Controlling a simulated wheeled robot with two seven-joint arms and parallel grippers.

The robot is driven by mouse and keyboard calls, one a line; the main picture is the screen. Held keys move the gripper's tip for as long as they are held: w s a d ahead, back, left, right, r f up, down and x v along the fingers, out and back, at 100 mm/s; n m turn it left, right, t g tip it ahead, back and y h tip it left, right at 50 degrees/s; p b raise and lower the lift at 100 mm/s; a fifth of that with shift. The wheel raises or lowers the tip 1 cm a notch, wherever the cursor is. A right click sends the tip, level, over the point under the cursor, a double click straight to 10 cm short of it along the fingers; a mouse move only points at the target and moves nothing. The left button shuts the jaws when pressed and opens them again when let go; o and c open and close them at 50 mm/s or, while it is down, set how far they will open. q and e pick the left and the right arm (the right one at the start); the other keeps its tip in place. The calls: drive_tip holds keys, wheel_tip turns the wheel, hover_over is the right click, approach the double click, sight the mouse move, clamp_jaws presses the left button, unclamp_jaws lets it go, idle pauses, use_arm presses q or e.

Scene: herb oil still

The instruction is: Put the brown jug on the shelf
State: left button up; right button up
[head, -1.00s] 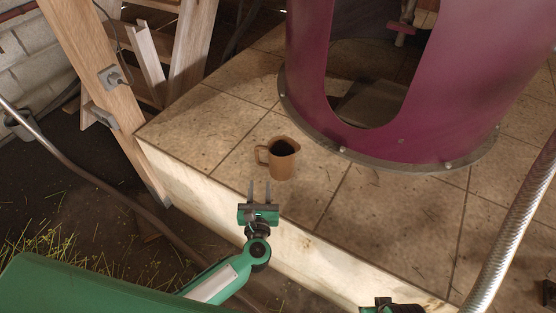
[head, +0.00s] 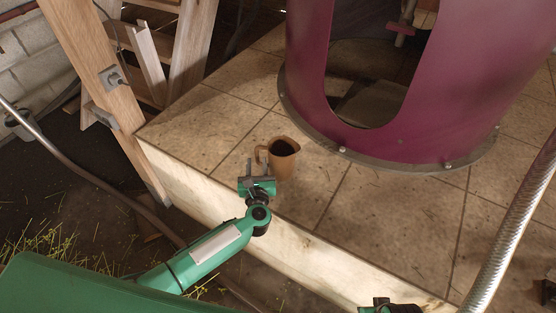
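The brown jug (head: 284,157) stands upright on the tiled platform (head: 330,195), its handle on the left side and its dark opening facing up. My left gripper (head: 258,172) is at the jug's near left side, just below the handle. Its two fingers point away from me and appear apart; the right finger overlaps the jug's edge in the picture. I cannot tell whether it touches the jug. Only a small part of my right gripper (head: 380,304) shows at the bottom edge, and its fingers are not clear. I cannot make out a shelf in this view.
A large purple still body (head: 445,120) with a cut-out opening stands behind and right of the jug. A wooden frame (head: 105,85) rises at the left. A braided metal hose (head: 515,230) runs along the right. Tiles left of the jug are clear.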

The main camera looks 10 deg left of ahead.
sight(257, 157)
use_arm(q)
drive_tip(key=shift+x, duration=2.1)
drive_tip(key=shift+c, duration=0.4)
clamp_jaws()
